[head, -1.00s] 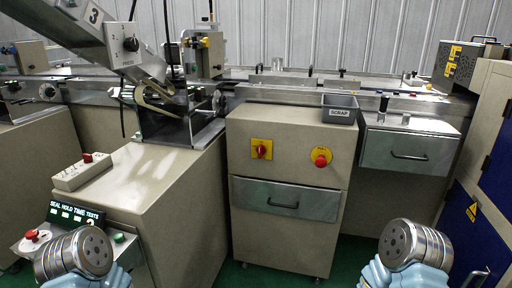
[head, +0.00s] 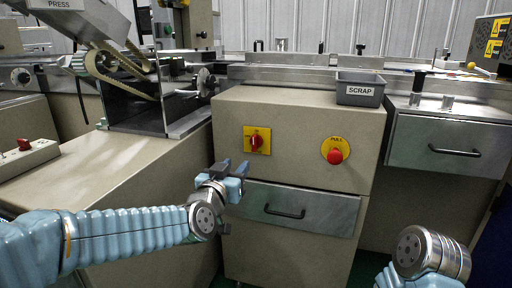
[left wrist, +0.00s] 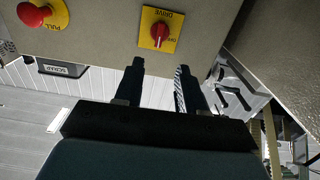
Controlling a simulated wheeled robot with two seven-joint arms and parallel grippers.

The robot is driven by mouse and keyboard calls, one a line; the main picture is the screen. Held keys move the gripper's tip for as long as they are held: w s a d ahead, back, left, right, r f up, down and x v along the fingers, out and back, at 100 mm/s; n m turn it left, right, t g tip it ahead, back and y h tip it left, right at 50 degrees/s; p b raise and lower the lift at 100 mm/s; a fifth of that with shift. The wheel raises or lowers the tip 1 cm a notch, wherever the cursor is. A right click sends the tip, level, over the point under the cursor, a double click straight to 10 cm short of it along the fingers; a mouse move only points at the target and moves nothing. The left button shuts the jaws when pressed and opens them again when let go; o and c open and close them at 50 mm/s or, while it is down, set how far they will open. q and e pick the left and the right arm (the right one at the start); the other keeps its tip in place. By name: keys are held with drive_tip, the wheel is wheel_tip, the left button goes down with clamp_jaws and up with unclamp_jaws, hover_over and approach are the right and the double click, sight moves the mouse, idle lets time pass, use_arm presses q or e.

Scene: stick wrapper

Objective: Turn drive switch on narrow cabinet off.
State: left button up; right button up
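The drive switch (head: 256,141) is a red rotary knob on a yellow plate, on the upper left front of the narrow cabinet (head: 300,110). The knob stands about upright in the head view. In the left wrist view the switch (left wrist: 160,30) shows the words DRIVE and OFF. My left gripper (head: 234,167) is just below and left of the switch, apart from it. In the left wrist view its two fingers (left wrist: 160,65) are spread with nothing between them, pointing toward the yellow plate. My right gripper is not in view; only part of my right arm shows.
A red PULL button (head: 335,154) on a yellow plate is right of the switch. A drawer with a handle (head: 285,213) lies below. A grey SCRAP bin (head: 360,90) stands on top. A machine housing (head: 150,165) stands close on the left.

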sight(253, 143)
use_arm(q)
drive_tip(key=x, duration=0.7)
drive_tip(key=p+x, duration=0.1)
drive_tip(key=x, duration=0.5)
drive_tip(key=shift+w+r, duration=0.2)
drive_tip(key=shift+w, duration=0.2)
clamp_jaws()
